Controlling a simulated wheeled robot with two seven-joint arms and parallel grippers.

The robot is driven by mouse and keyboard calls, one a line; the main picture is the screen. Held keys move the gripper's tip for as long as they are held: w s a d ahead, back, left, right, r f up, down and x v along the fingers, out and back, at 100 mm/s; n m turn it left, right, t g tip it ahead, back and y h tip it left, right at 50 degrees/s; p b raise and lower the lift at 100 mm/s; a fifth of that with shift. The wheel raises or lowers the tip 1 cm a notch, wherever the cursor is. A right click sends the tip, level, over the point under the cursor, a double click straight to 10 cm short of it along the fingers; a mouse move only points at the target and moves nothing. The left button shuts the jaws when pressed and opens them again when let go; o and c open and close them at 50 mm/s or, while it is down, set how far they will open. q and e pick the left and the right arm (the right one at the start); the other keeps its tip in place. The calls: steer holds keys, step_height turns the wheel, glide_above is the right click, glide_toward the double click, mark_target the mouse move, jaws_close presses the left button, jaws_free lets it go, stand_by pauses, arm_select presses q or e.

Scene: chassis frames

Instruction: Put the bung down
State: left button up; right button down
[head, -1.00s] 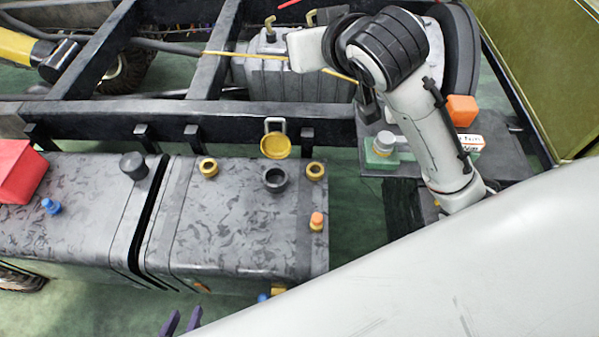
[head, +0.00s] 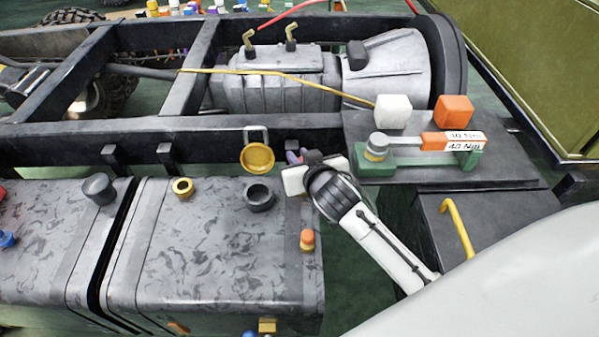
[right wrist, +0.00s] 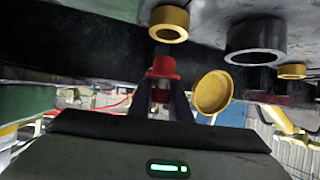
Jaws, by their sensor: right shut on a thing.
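My right gripper (head: 294,157) is at the far right corner of the grey fuel tank (head: 215,240), beside the dark filler neck (head: 260,196). In the right wrist view its fingers (right wrist: 162,98) are shut on a red bung (right wrist: 162,70). The bung is near a yellow ring-shaped port (right wrist: 169,24), and I see a gap between them. The bung is hidden in the head view, and the port there is covered by my gripper. My left gripper is not in view.
An open yellow cap (head: 257,158) stands behind the filler neck. Another yellow ring (head: 183,187) and an orange-topped plug (head: 307,240) are on the tank.

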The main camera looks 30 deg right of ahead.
step_height(320, 180, down, 3)
steer(key=shift+f+b, duration=0.15)
steer(key=shift+b, duration=0.3)
steer(key=shift+f, duration=0.35)
steer(key=shift+r, duration=0.1)
steer(key=shift+f, duration=0.55)
steer(key=c, duration=1.6)
jaws_free()
steer(key=shift+c, duration=0.2)
steer(key=shift+r, duration=0.1)
